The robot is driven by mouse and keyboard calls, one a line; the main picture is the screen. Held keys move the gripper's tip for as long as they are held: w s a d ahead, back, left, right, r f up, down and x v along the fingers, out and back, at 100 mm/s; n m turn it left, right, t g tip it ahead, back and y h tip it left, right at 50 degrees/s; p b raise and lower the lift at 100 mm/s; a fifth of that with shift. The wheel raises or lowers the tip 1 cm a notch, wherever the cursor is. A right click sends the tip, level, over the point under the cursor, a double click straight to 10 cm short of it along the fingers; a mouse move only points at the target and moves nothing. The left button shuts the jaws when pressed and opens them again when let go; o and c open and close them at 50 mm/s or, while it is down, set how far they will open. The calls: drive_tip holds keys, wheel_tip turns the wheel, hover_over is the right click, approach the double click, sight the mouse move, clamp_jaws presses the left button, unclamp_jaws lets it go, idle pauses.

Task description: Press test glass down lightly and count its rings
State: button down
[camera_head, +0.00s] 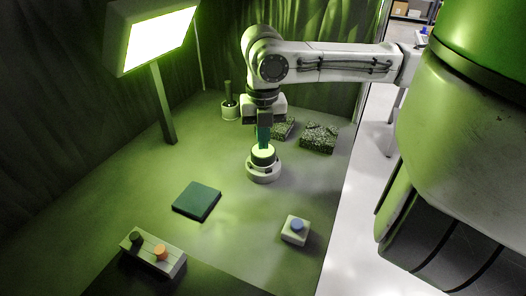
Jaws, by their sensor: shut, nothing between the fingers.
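A round white fixture (264,174) stands near the middle of the table under my arm. A pale green, glowing disc (263,155) lies on its top and appears to be the test glass. My gripper (264,145) points straight down over the disc with its fingers shut and nothing between them. The fingertips are at or just above the disc's upper face; I cannot tell whether they touch. The fingers hide part of the disc. No rings can be made out at this size.
A lit lamp panel (155,42) stands at the back left. Speckled blocks (319,138) and a white pot (230,110) stand behind.

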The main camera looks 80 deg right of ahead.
drive_tip(key=shift+r+p, duration=2.7)
drive_tip(key=shift+r, duration=0.4)
